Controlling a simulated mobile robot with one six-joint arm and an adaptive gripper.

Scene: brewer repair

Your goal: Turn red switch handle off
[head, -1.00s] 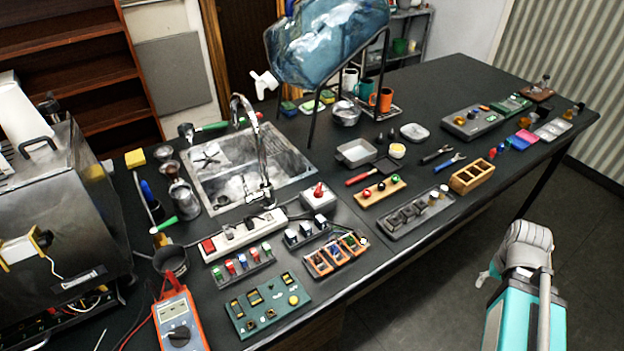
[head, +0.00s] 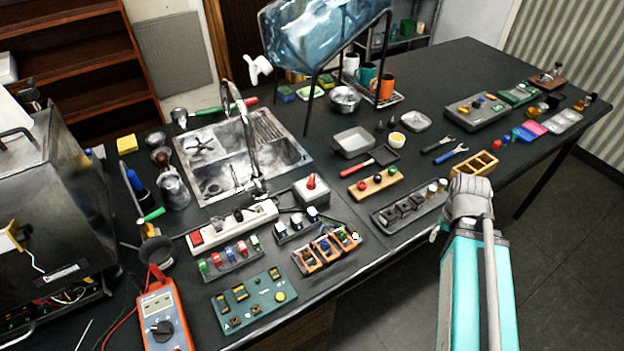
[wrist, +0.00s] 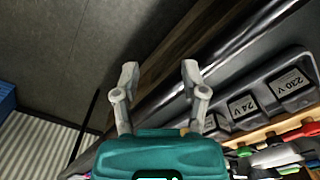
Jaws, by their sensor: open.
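A pale grey switch box (head: 322,194) with a red handle (head: 311,181) on top stands on the dark worktop, right of the sink and beside the white power strip. The handle sticks up from the box; I cannot tell its on or off position. The wrist view does not show it. My gripper (wrist: 158,78) is open and empty in the wrist view, its two grey fingers apart near the worktop's front edge. In the head view, my arm mostly hides it, at the right of the switch box and well apart from it.
A dark holder (head: 388,219) with labelled blocks stands near the front edge, close to my arm; its blocks (wrist: 242,106) also show in the wrist view. The power strip (head: 232,229), orange modules (head: 326,250) and a board of coloured knobs (head: 376,184) surround the switch box.

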